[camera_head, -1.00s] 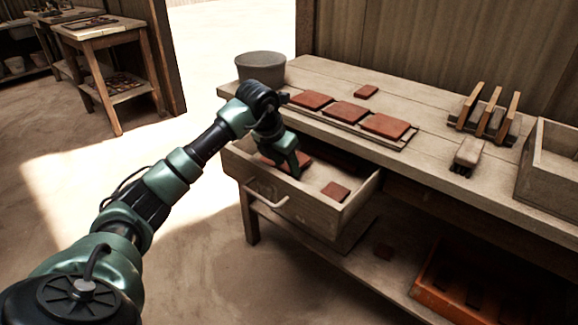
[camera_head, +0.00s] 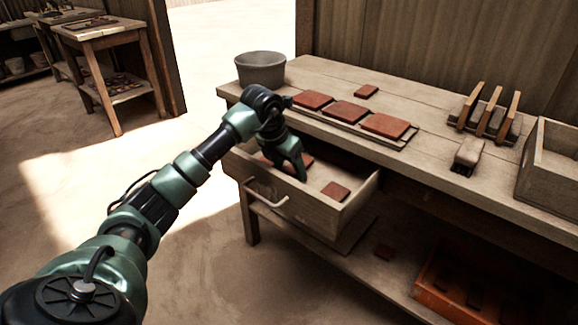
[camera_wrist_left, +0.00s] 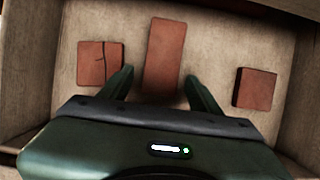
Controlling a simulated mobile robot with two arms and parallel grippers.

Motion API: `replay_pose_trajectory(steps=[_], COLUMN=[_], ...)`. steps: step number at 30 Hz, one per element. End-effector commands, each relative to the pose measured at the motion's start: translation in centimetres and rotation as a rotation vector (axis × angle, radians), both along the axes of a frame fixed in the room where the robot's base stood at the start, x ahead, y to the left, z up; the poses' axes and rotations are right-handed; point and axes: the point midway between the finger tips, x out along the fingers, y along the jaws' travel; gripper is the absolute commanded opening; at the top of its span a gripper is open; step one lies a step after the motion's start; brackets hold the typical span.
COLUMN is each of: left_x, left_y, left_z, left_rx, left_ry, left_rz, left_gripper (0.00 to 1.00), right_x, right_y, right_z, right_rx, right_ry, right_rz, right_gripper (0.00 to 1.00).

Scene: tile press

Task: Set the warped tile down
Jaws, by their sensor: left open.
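My left gripper (camera_head: 301,172) is in the open drawer, pointing down, with its fingers apart. In the left wrist view its two fingertips (camera_wrist_left: 158,80) stand on either side of the near end of a long reddish tile (camera_wrist_left: 165,50), which looks to lie on the drawer floor. I take this for the warped tile, though its warp is hard to see. It is partly hidden behind the gripper in the head view (camera_head: 305,160). A cracked tile (camera_wrist_left: 92,63) lies to its left and a small tile (camera_wrist_left: 256,89) to its right. My right gripper is out of view.
The drawer (camera_head: 350,207) has raised walls around the gripper. On the bench above, several tiles (camera_head: 345,111) lie on a board, with a bucket (camera_head: 260,69), a brush (camera_head: 468,153), a rack (camera_head: 488,115) and a wooden box (camera_head: 552,165). An orange crate (camera_head: 440,297) sits below.

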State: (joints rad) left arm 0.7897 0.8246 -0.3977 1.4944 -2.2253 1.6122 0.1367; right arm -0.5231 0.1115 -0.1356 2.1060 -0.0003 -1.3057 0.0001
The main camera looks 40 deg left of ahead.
Motion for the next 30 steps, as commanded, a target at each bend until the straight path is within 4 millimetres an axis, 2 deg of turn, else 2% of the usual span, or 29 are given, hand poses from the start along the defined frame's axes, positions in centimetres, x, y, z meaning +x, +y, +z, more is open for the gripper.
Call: replay_pose_trajectory(steps=[5,7,12,18,24,30], left_x=[-0.4,-1.0,-2.4,-3.8,-4.5,-4.6], left_y=[0.1,0.2,0.3,0.4,0.3,0.3], left_z=[1.7,3.0,6.6,9.9,11.3,11.4], left_rx=[0.001,0.003,0.003,0.002,0.0,0.0], left_ry=[-0.004,-0.004,-0.004,-0.003,-0.001,0.0], left_rz=[-0.001,-0.001,0.0,0.001,-0.001,0.0], left_gripper=[0.63,0.63,0.63,0.63,0.63,0.63], right_x=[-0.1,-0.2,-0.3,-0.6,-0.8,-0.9], right_y=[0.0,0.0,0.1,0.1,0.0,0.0], right_z=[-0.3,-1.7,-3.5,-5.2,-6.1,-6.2], right_rx=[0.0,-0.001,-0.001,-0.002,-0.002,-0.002], right_ry=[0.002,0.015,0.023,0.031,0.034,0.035], right_rz=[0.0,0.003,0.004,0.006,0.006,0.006], right_gripper=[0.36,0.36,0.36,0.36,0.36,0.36])
